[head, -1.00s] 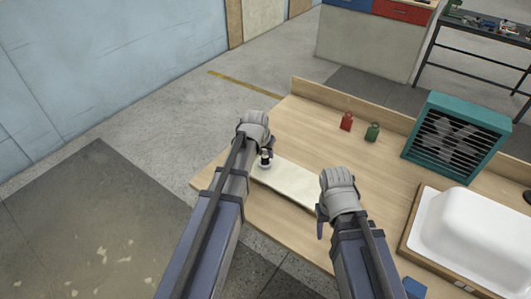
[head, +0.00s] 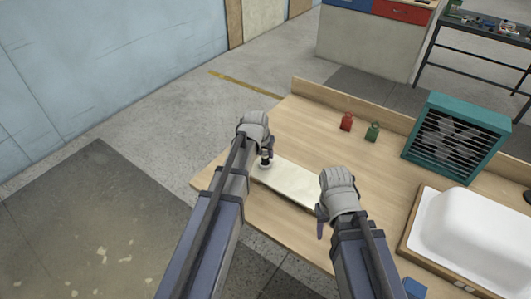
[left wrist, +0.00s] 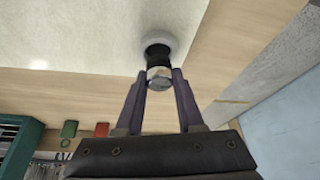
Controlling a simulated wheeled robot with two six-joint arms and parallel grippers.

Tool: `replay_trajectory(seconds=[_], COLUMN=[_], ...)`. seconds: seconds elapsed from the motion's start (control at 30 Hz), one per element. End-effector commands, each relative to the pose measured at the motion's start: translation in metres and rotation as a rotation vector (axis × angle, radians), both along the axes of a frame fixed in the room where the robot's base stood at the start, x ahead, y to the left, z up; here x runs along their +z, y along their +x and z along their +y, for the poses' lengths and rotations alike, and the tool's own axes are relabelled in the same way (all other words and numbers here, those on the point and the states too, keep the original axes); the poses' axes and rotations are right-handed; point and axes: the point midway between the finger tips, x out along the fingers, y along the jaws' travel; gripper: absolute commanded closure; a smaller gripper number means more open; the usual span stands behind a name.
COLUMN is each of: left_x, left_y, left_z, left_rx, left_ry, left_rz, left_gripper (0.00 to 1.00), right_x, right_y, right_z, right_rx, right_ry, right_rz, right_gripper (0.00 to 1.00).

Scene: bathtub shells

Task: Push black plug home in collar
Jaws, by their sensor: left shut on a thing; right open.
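The black plug (head: 266,154) stands at the white collar (head: 265,165), at the left end of a pale panel on the bench. In the left wrist view the black plug (left wrist: 158,56) with its metal end shows between my fingers, against the pale round collar (left wrist: 158,41). My left gripper (left wrist: 160,77) is shut on the plug's metal end; it also shows in the head view (head: 264,150). How deep the plug sits in the collar I cannot tell. My right gripper (head: 321,216) is open and empty near the panel's right end.
The pale panel (head: 288,184) lies on the wooden bench (head: 300,125). Red (head: 346,121) and green (head: 372,131) tags or weights stand behind it. A teal fan box (head: 457,140) and a white tub shell (head: 475,230) take up the right side. The bench's left edge is close to my left gripper.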

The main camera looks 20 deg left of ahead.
Motion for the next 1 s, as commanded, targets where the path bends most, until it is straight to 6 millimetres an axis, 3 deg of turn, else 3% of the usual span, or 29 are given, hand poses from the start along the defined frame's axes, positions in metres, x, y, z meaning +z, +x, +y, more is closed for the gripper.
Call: replay_trajectory(seconds=[0.93, 0.97, 1.0], left_x=[-0.017, -0.016, -0.016], left_y=[0.000, 0.000, 0.000], left_z=[0.000, 0.000, 0.000], left_rx=[0.000, 0.000, 0.000], left_ry=[0.000, 0.000, 0.000], left_rz=[0.000, 0.000, 0.000], left_gripper=[1.00, 0.61, 0.56], right_x=[-0.017, -0.016, -0.016], right_y=[0.000, 0.000, 0.000], right_z=[0.000, 0.000, 0.000], right_rx=[0.000, 0.000, 0.000], right_ry=[0.000, 0.000, 0.000], right_rz=[0.000, 0.000, 0.000], right_gripper=[0.50, 0.50, 0.50])
